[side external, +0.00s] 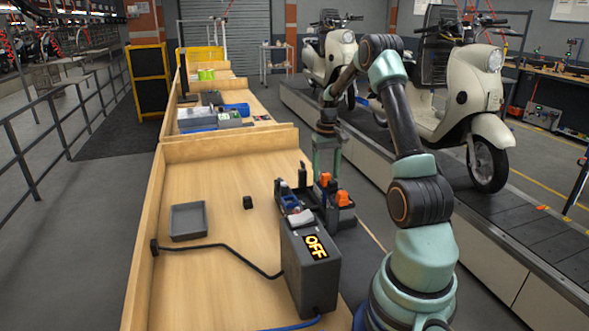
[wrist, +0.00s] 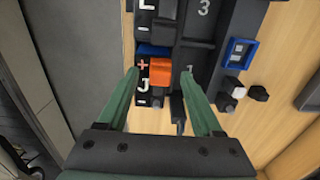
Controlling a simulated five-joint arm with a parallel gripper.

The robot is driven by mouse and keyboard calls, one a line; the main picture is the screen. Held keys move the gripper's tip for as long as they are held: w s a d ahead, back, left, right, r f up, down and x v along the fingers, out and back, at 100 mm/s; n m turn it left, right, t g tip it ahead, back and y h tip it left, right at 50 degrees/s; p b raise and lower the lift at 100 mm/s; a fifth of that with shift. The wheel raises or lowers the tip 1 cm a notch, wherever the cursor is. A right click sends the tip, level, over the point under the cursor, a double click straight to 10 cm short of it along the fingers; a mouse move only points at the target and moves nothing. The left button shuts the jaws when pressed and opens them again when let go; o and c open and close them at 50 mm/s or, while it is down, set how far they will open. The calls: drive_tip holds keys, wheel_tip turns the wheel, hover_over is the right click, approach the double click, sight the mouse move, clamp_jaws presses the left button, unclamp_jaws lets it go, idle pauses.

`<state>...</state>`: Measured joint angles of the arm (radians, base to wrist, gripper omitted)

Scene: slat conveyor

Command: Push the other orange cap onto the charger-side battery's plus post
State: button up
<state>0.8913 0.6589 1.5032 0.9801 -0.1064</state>
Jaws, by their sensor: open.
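Two orange caps show in the side view: a far one (side external: 325,179) and a near one (side external: 344,198), closer to the charger box (side external: 310,262). They sit among dark batteries in a rack beside the box. My gripper (side external: 327,172) points down over the far end of the rack. In the wrist view an orange cap (wrist: 160,73) lies between my open fingers (wrist: 160,80), with a gap on each side. A red plus mark (wrist: 143,65) is just left of it. The post under the cap is hidden, so I cannot tell how far down it sits.
The charger box display reads OFF. A grey tray (side external: 188,221) and a small black block (side external: 248,202) are on the wooden bench (side external: 225,275); a black cable crosses it. A blue-framed part (wrist: 240,52) sits right of the rack. The bench's left side has free room.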

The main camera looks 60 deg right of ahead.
wheel_tip(320, 180, up, 10)
drive_tip(key=w+a+r+n, duration=0.2)
drive_tip(key=w+a+r, duration=0.1)
drive_tip(key=a+r, duration=0.3)
drive_tip(key=w+a+r+n+t+h, duration=0.1)
drive_tip(key=w+a+r+n+t, duration=0.1)
drive_tip(key=a, duration=1.1)
drive_tip(key=s+a+f+n+t, duration=0.1)
drive_tip(key=s+a+n, duration=0.1)
drive_tip(key=a, duration=0.7)
drive_tip(key=s+a+f+n+t+y, duration=0.1)
drive_tip(key=s+a+n+t, duration=0.1)
drive_tip(key=a, duration=0.7)
drive_tip(key=s+n, duration=0.1)
drive_tip(key=s, duration=0.1)
drive_tip(key=shift+s+a+t, duration=0.2)
drive_tip(key=shift+s+t, duration=0.1)
drive_tip(key=shift+s, duration=0.05)
